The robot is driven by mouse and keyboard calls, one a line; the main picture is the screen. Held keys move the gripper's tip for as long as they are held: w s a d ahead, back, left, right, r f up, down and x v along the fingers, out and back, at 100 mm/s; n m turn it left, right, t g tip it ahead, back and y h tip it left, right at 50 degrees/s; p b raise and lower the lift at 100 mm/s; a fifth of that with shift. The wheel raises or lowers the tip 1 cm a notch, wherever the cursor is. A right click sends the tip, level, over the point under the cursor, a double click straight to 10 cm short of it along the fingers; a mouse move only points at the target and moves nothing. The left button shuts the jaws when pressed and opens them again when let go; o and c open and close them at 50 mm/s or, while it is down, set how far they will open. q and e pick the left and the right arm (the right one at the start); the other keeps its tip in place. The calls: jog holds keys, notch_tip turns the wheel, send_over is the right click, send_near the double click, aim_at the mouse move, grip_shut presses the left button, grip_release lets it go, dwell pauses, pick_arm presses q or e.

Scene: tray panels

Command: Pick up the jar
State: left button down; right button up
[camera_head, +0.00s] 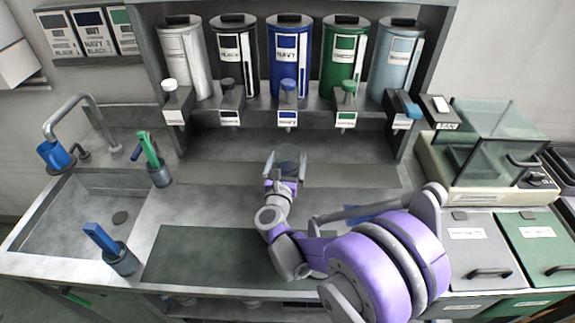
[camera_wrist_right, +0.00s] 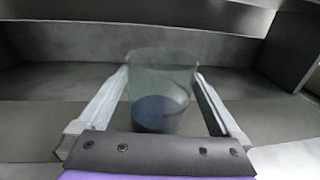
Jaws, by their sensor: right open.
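A clear glass jar (camera_head: 289,160) stands on the grey counter below the row of dispensers. In the right wrist view the jar (camera_wrist_right: 162,92) is see-through, with a dark round area low inside it. My right gripper (camera_head: 288,172) is open, with one finger on each side of the jar. In the right wrist view a gap shows between the jar and the fingers of the gripper (camera_wrist_right: 162,100) near the front; contact at the tips is hard to tell. My left gripper is not in view.
Several coloured canisters (camera_head: 288,60) with taps stand on a rack behind. A sink (camera_head: 85,215) and tools in dark holders (camera_head: 122,262) are at left. A dark green mat (camera_head: 205,255) lies in front. A glass-lidded box (camera_head: 490,150) stands at right.

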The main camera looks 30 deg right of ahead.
jog(key=shift+w, duration=0.1)
grip_shut()
jog(key=shift+r, duration=0.1)
dwell(0.4)
jog(key=shift+d+r, duration=0.1)
